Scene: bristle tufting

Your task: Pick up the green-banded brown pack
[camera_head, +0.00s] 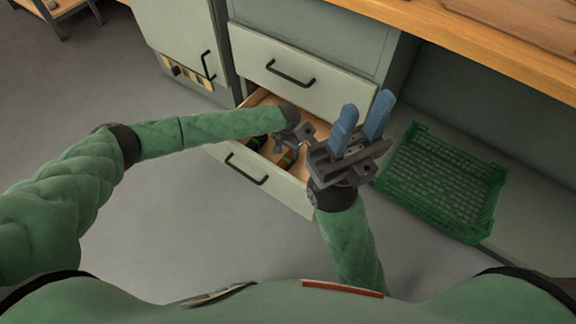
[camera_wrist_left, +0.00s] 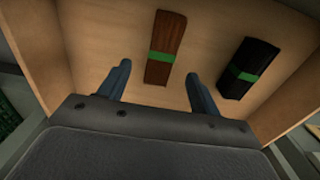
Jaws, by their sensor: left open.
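The green-banded brown pack (camera_wrist_left: 165,48) lies on the wooden floor of the open drawer. In the left wrist view it shows ahead, with its near end between the lines of my left gripper's two blue fingers (camera_wrist_left: 158,72). The fingers are apart and nothing is clamped between them. In the head view my left gripper (camera_head: 287,146) is over the drawer and partly hides the packs; the brown pack shows only in small part (camera_head: 286,162). My right gripper (camera_head: 361,121) is raised, its blue fingers spread and empty, at the drawer's right side.
A green-banded black pack (camera_wrist_left: 237,75) lies beside the brown one in the drawer. The drawer's walls (camera_wrist_left: 42,35) rise close around my left gripper. A closed drawer (camera_head: 300,72) is above. A green crate (camera_head: 440,180) stands at the right, under the wooden worktop (camera_head: 480,45).

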